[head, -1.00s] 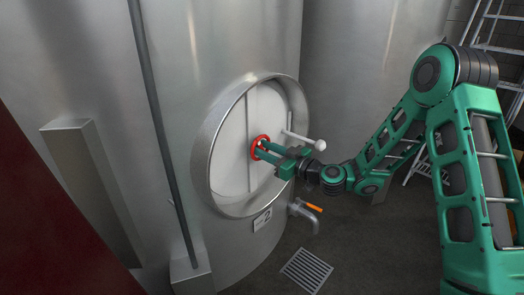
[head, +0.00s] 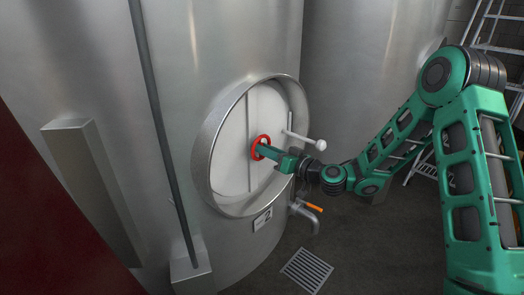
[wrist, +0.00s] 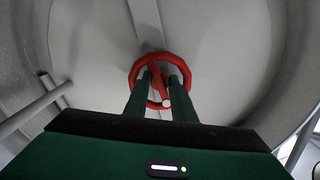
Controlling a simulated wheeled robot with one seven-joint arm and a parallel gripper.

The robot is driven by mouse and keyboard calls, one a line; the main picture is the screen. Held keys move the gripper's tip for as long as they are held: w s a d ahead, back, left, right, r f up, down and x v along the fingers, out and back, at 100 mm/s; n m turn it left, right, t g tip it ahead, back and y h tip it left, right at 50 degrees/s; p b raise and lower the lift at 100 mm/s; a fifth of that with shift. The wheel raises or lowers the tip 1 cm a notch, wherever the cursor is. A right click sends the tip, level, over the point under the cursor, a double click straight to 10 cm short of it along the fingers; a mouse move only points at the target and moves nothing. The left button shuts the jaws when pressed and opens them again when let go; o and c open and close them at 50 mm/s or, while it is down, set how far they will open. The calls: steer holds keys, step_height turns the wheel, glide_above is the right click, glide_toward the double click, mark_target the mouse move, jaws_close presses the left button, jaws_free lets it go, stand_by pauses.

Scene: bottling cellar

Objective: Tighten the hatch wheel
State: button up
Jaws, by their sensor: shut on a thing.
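The red hatch wheel (head: 255,149) sits at the middle of the pale round hatch (head: 233,165) on the front of a steel tank. My gripper (head: 260,151) reaches it from the right and is shut on the wheel. In the wrist view the two dark green fingers of my gripper (wrist: 160,82) lie on either side of a red spoke inside the wheel's rim (wrist: 138,68). The fingertips partly hide the wheel in the head view.
A rod with a white knob (head: 320,145) sticks out right of the wheel. A tap with an orange handle (head: 314,207) and a number 2 plate (head: 262,219) are below the hatch. A floor grate (head: 306,270) and ladder (head: 497,40) stand clear of it.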

steer(key=m, duration=1.9)
steer(key=shift+w+d+f, duration=0.2)
steer(key=shift+w+d, duration=0.05)
steer(key=shift+d, duration=0.1)
steer(key=o, duration=1.1)
steer(key=shift+c, duration=0.2)
steer(key=shift+s+a, duration=0.15)
steer(key=v, duration=1)
steer(key=shift+s+d, duration=0.15)
steer(key=shift+d, duration=0.15)
steer(key=shift+s, duration=0.1)
